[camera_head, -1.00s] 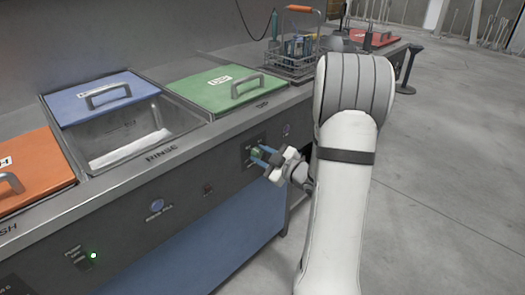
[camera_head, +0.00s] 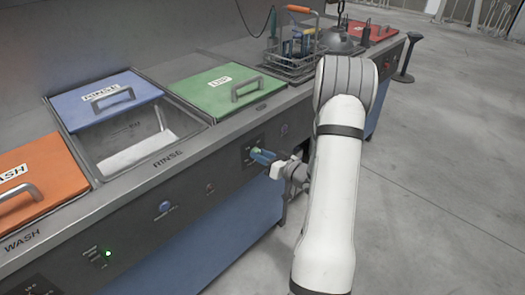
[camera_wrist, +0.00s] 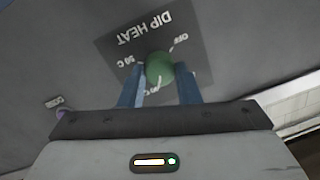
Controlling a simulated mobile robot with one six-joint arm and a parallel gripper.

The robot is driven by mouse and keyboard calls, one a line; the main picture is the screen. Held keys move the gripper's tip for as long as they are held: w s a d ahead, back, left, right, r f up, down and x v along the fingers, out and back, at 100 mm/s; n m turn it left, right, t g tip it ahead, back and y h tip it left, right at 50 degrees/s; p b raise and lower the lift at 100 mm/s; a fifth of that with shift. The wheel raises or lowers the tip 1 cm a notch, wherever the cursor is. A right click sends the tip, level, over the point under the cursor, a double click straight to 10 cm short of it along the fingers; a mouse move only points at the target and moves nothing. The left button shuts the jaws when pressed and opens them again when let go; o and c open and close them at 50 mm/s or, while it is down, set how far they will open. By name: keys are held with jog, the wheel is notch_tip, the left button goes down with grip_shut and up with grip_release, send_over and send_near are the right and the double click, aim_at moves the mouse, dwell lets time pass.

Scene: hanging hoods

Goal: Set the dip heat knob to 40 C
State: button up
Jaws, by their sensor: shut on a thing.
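The green dip heat knob (camera_wrist: 158,68) sits on a dark plate (camera_wrist: 185,70) lettered DIP HEAT, upside down in the wrist view. OFF is printed at its right and a temperature mark, seemingly 30 C or 90 C, at its left. Another mark below is partly covered by the fingers. I cannot tell the knob's exact setting. My gripper (camera_wrist: 160,72) has its blue fingers on both sides of the knob, shut on it. In the head view my gripper (camera_head: 263,156) is at the front panel below the green lid, largely hiding the knob.
Orange, blue and green lids (camera_head: 218,90) lie along the counter; the rinse basin (camera_head: 130,150) is partly open. A wire basket (camera_head: 300,62) stands beyond the green lid. A blue button (camera_head: 165,206) and a lit green lamp (camera_head: 108,253) are on the panel.

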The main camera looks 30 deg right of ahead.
jog(key=shift+m+p, duration=0.5)
jog(key=shift+m, duration=0.3)
jog(key=o, duration=1)
jog(key=shift+c, duration=0.2)
jog(key=v, duration=0.7)
jog(key=shift+s+d+p, duration=0.2)
jog(key=shift+s+p, duration=0.15)
